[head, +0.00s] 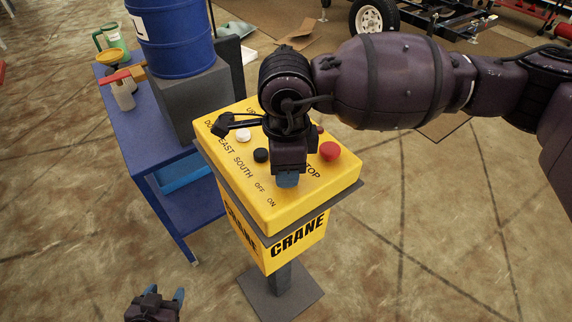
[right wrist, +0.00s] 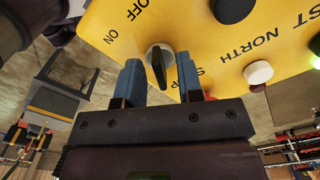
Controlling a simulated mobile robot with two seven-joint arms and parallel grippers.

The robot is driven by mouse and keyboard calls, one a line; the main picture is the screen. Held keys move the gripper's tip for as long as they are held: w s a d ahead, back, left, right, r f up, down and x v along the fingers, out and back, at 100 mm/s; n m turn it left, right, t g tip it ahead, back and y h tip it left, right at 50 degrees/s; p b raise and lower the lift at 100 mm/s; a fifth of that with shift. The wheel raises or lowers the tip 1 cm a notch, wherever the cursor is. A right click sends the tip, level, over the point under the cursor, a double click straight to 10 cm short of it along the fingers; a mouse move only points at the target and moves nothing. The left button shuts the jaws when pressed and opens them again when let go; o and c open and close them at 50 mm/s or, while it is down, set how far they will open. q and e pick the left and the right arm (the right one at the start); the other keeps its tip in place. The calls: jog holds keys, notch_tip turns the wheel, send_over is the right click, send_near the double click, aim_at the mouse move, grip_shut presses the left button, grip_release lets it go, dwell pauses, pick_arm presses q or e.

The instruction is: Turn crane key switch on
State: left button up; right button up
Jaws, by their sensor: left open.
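The yellow crane control box (head: 231,188) stands on a post in the middle of the head view. Its key switch (right wrist: 158,62), a black handle in a round silver ring, shows in the right wrist view beside the ON and OFF labels; the handle lies roughly upright in that picture. In the head view the switch is hidden behind my right gripper (head: 287,180), which points down at the box. In the right wrist view my right gripper (right wrist: 160,80) is open, with its blue fingers on either side of the handle and gaps visible. My left gripper (head: 158,300) is open and empty, low and left of the box.
A red stop button (head: 330,151), a white button (head: 243,135) and a black button (head: 261,155) sit close to my right gripper. A blue table (head: 150,150) with a blue barrel (head: 175,38) stands left of the box. The floor to the right is clear.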

jog(key=shift+r, duration=0.1)
notch_tip(320, 180, up, 11)
dwell(0.6)
jog(key=shift+f, duration=0.25)
